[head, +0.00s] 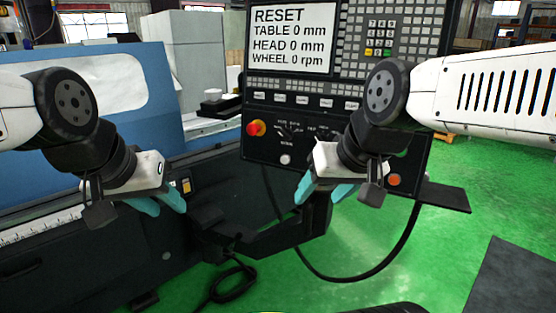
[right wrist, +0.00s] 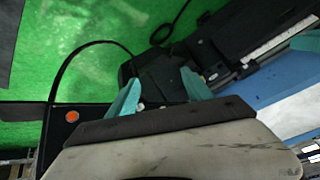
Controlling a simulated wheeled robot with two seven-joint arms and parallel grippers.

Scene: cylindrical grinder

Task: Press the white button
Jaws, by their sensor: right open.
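The white button (head: 285,159) is a small round knob low on the black control panel (head: 262,172), below the dials. My right gripper (head: 325,191) is open and empty, to the right of the button and lower in the head view. It does not cover the button there. Its two teal fingers also show spread apart in the right wrist view (right wrist: 161,95); I cannot tell the button for sure in that view. My left gripper (head: 160,203) is open and empty at the left, in front of the machine and well away from the button.
The screen (head: 291,38) reads RESET. A black cable hangs below.

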